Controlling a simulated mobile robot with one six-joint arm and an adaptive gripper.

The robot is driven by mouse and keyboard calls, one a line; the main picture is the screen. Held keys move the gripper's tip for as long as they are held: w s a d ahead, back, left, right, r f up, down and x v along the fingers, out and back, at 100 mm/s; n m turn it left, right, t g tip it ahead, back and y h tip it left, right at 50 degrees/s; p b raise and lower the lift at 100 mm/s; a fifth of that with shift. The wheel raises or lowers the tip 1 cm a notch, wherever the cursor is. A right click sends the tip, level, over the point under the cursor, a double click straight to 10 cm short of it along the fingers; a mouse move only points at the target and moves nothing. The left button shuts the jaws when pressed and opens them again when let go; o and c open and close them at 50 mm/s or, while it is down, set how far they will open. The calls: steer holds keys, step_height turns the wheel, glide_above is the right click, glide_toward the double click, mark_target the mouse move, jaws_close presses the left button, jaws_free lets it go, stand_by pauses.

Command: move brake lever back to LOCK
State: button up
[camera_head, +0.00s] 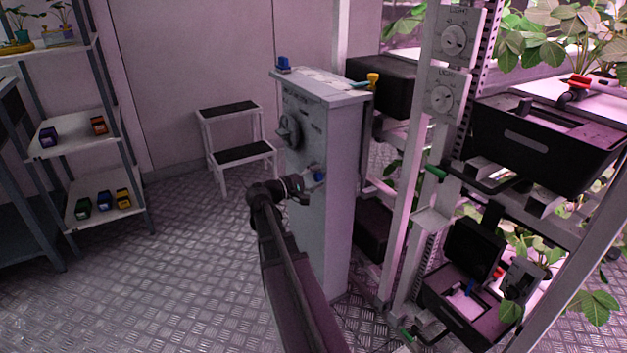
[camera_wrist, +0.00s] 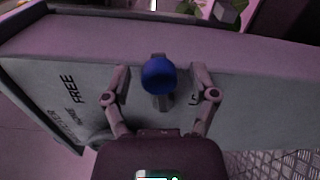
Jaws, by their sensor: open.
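The brake lever's blue knob (camera_wrist: 158,75) sits on a short grey stem on the side of the grey cabinet (camera_head: 328,235). The knob also shows in the head view (camera_head: 320,177), just past my gripper (camera_head: 303,190). In the wrist view my gripper (camera_wrist: 160,84) is open, with one finger on each side of the knob and a visible gap on both sides. The word FREE (camera_wrist: 67,93) is printed left of the knob. A letter at the right finger is mostly hidden, so I cannot read that label.
A dark rotary knob (camera_head: 290,132) is higher on the same cabinet face. A blue item (camera_head: 283,64) and a yellow-handled part (camera_head: 372,80) are on its top. Plant racks with black bins (camera_head: 540,140) stand right. A step stool (camera_head: 235,150) stands behind; the left floor is clear.

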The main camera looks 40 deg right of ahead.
steer(key=shift+a, duration=0.15)
steer(key=shift+a, duration=0.2)
steer(key=v, duration=1.1)
steer(key=shift+a, duration=0.15)
steer(key=shift+f, duration=0.1)
stand_by(0.5)
